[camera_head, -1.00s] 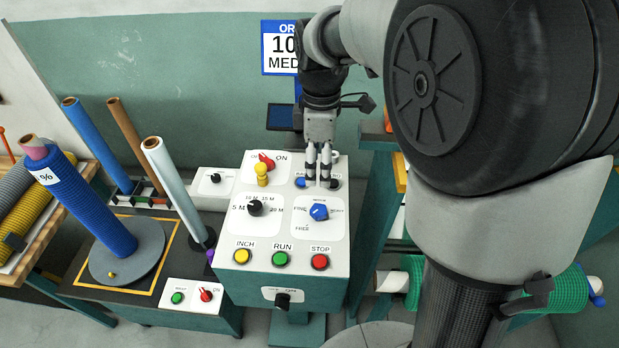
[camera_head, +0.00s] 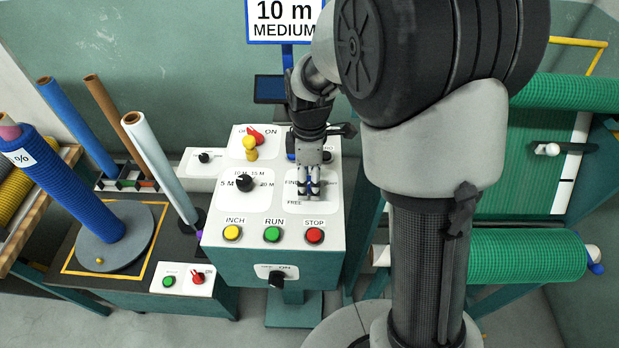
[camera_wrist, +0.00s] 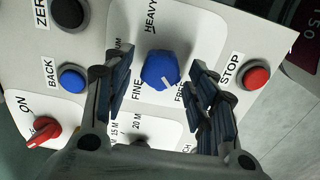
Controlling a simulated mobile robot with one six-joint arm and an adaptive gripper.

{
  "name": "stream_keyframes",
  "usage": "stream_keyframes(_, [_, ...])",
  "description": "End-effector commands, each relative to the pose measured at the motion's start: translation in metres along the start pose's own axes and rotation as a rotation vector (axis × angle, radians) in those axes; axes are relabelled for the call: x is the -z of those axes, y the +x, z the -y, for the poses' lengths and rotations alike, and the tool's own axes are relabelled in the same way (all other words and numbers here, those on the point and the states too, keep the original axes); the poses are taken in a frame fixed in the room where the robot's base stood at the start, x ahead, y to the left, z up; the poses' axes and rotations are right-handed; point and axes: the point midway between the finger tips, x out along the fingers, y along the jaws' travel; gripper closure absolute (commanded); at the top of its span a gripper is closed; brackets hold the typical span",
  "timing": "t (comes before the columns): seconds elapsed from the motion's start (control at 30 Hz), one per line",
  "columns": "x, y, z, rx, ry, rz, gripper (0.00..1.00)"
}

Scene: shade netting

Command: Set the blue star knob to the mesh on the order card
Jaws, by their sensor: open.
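The order card (camera_head: 284,22) in the head view reads "10 m MEDIUM". The blue star knob (camera_wrist: 160,70) is in the upper middle of the wrist view, on a white dial plate with FINE, FREE, HEAVY and a partly covered label ending in "UM". A pale mark shows on the knob's lower side, towards FINE and FREE; I cannot tell its exact setting. My gripper (camera_wrist: 161,80) is open, one finger on each side of the knob; contact is not clear. In the head view my gripper (camera_head: 310,192) hides most of the knob and dial.
The control panel (camera_head: 212,215) also carries a black length knob (camera_head: 244,183), a red switch (camera_head: 256,135), and INCH (camera_head: 232,233), RUN (camera_head: 272,234) and STOP (camera_head: 315,236) buttons close below the dial. The blue BACK button (camera_wrist: 72,78) lies near my left finger.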

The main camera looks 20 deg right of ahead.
Motion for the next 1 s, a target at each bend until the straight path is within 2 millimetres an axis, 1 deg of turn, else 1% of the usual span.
stream_keyframes(0.17, [0.0, -0.0003, 0.0001, 0.0, 0.0, 0.0, 0.48])
stream_keyframes(0.8, [0.0, -0.0004, 0.0001, 0.0, 0.0, 0.0, 0.91])
stream_keyframes(1.0, [0.0, -0.0006, 0.0001, 0.001, 0.009, 0.0, 0.92])
